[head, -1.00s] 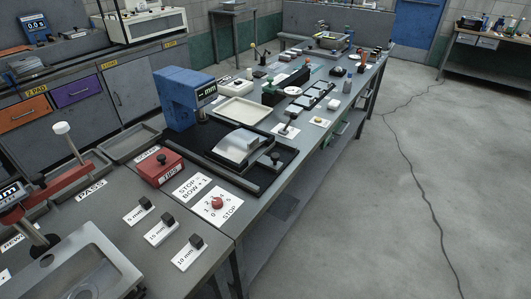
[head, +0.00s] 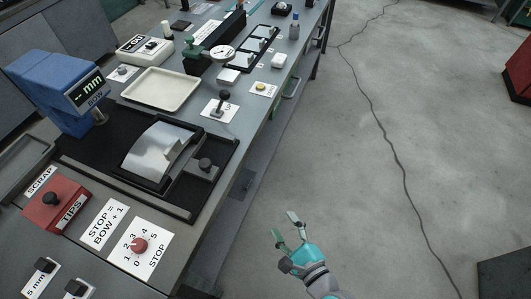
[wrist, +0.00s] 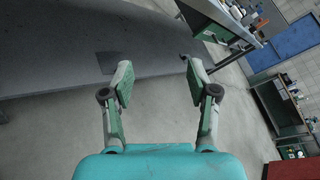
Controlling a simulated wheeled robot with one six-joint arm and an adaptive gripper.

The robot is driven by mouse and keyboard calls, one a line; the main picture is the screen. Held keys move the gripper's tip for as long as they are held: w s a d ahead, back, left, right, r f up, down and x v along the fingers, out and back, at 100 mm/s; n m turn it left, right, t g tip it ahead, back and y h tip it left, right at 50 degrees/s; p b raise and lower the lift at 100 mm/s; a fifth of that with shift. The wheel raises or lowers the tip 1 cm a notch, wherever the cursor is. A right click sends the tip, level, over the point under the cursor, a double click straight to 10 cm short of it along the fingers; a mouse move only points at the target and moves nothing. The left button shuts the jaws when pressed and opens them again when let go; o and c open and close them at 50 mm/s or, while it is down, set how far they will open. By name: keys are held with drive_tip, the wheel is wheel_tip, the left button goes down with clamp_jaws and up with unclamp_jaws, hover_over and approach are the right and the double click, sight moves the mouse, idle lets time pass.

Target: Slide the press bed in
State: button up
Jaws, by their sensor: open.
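The press bed (head: 132,176) is a dark sliding tray with a curved silver metal piece (head: 160,150) on it, in front of the blue press (head: 62,92) with its "mm BOW" display. My gripper (head: 286,226) is over the floor to the right of the bench, apart from the bed and lower in the picture. In the wrist view my gripper (wrist: 156,82) is open and empty, its fingers wide apart.
A red TIPS box (head: 58,205) and a STOP dial (head: 139,245) sit at the bench's near end. A cream tray (head: 161,89), a dial gauge (head: 222,52) and a small black lever (head: 221,103) stand farther along. The floor (head: 370,190) right of the bench is clear.

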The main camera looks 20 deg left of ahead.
drive_tip(key=w+a+r+m+g+y, duration=0.2)
drive_tip(key=w+a+r+y, duration=0.15)
drive_tip(key=a, duration=0.35)
drive_tip(key=m+g+y, duration=0.1)
drive_tip(key=g+y, duration=0.2)
approach(210, 167)
drive_tip(key=a, duration=0.1)
drive_tip(key=x, duration=1)
drive_tip(key=shift+w+a, duration=0.25)
drive_tip(key=shift+a, duration=0.05)
